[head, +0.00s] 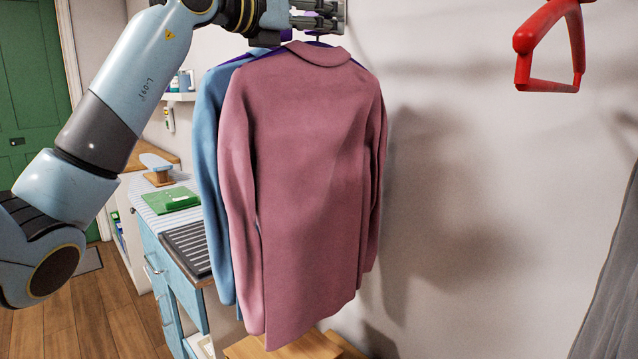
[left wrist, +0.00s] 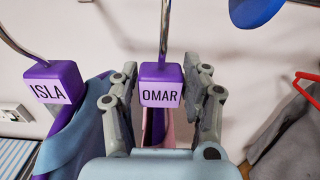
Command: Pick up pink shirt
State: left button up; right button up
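The pink shirt (head: 310,190) hangs by the wall in the head view, in front of a blue shirt (head: 210,170). In the left wrist view, a purple hanger block labelled OMAR (left wrist: 160,85) sits on a metal hook, with a little pink cloth (left wrist: 168,130) below it. My left gripper (head: 318,15) is at the top of the pink shirt. In the left wrist view its two fingers (left wrist: 166,90) stand on either side of the OMAR block, with a gap showing on the right; it looks open. My right gripper is not in view.
A purple block labelled ISLA (left wrist: 53,82) hangs to the left above the blue shirt. A red hanger (head: 548,50) is at the upper right. A blue cabinet (head: 165,285) with a dark rack (head: 188,245) stands behind the shirts. Grey cloth (head: 615,285) hangs at the right edge.

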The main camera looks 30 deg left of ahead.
pick_arm(q)
grip_shut()
jog(key=shift+r, duration=0.1)
